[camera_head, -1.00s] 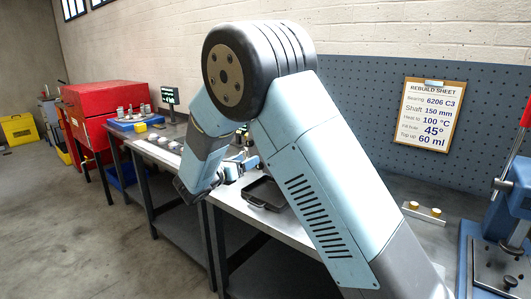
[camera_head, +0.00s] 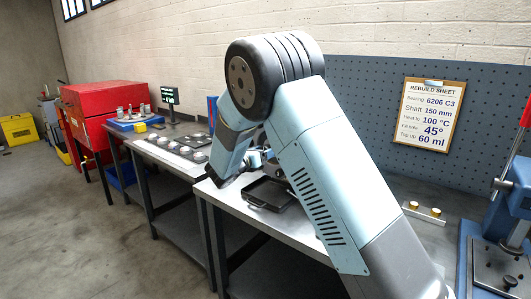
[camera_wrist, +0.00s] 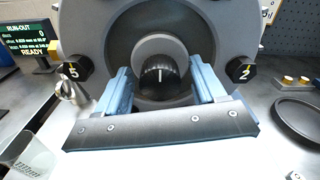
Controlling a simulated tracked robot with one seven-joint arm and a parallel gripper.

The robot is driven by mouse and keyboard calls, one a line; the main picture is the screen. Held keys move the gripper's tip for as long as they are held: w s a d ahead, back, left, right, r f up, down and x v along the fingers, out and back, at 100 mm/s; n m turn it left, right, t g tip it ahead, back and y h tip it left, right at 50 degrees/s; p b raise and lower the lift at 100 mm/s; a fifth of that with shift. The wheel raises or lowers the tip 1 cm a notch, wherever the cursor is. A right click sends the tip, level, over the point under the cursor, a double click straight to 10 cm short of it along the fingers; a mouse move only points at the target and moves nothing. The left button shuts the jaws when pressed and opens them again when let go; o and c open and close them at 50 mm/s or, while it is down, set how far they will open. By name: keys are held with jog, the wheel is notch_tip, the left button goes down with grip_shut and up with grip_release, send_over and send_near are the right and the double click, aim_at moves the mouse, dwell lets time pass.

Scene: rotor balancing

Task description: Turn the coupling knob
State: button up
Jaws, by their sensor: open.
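The coupling knob (camera_wrist: 158,79) is a dark round knob with a white line, at the centre of a large grey disc (camera_wrist: 90,25) in the wrist view. The white line stands about upright. My gripper (camera_wrist: 160,68) is open, with one blue finger on each side of the knob in this view. Gaps show between the fingers and the knob, and I see no contact. How deep the fingertips reach cannot be told. In the head view my arm hides the knob and most of the gripper.
Black hexagonal pieces numbered 5 (camera_wrist: 74,69) and 2 (camera_wrist: 242,71) sit on the disc's sides. A run-out display (camera_wrist: 27,40) reads READY. A clear beaker (camera_wrist: 28,155) and a dark round tray (camera_wrist: 299,122) flank the gripper. A black tray (camera_head: 270,195) lies on the bench.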

jog(key=c, duration=1.1)
jog(key=shift+o, duration=0.2)
jog(key=shift+d, duration=0.1)
